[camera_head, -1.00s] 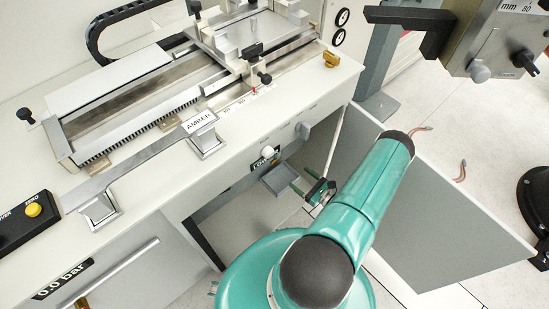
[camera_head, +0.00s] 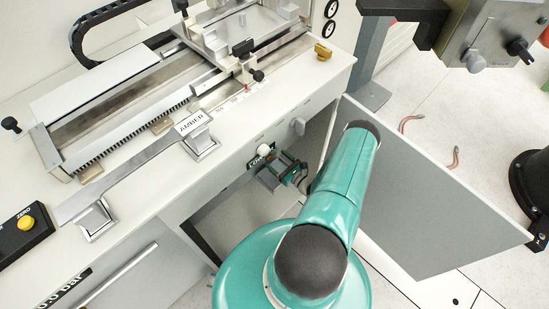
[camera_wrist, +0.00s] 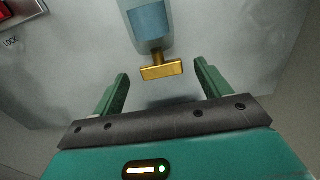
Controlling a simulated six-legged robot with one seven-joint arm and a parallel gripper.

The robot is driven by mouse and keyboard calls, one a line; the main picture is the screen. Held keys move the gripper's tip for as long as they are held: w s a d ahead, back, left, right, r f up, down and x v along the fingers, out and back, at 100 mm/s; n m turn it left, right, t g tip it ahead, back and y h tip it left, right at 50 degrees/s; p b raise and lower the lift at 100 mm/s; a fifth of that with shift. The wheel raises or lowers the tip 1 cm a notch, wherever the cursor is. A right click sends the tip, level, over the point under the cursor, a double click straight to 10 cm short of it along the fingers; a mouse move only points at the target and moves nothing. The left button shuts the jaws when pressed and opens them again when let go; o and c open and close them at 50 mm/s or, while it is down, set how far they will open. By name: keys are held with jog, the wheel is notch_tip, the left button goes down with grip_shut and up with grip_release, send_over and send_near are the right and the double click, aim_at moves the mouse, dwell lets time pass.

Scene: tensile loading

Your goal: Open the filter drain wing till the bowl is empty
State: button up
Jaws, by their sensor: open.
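The filter bowl (camera_wrist: 150,22) shows at the top of the wrist view, clear and holding blue liquid. The brass drain wing (camera_wrist: 161,70) sits below it on a short stem, its bar lying nearly crosswise in the picture. My gripper (camera_wrist: 163,80) is open, with one green finger on each side of the wing. I see gaps between the wing and both fingers; the depth between them is hard to judge. In the head view my gripper (camera_head: 287,178) is small under the bench edge, and I cannot make out the bowl and wing there.
The bench (camera_head: 228,145) overhangs the gripper. An open grey door panel (camera_head: 420,200) stands right of my arm. A white knob (camera_head: 264,150) is on the bench front. A red part marked LOCK (camera_wrist: 14,12) shows at the wrist view's upper left.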

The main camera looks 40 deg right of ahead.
jog(key=shift+w, duration=1.2)
jog(key=shift+c, duration=0.3)
jog(key=c, duration=0.9)
jog(key=shift+y, duration=0.3)
jog(key=n+g+y, duration=0.1)
jog(key=n+y, duration=0.1)
jog(key=y, duration=0.1)
jog(key=d+n+g+y, duration=0.1)
jog(key=n+g+y, duration=0.1)
jog(key=n+y, duration=0.1)
jog(key=n+g+y, duration=0.1)
jog(key=n+y, duration=0.2)
jog(key=y, duration=0.2)
jog(key=shift+w+d+g, duration=0.25)
jog(key=shift+w+g, duration=0.1)
jog(key=shift+g, duration=0.05)
jog(key=shift+n+y, duration=0.3)
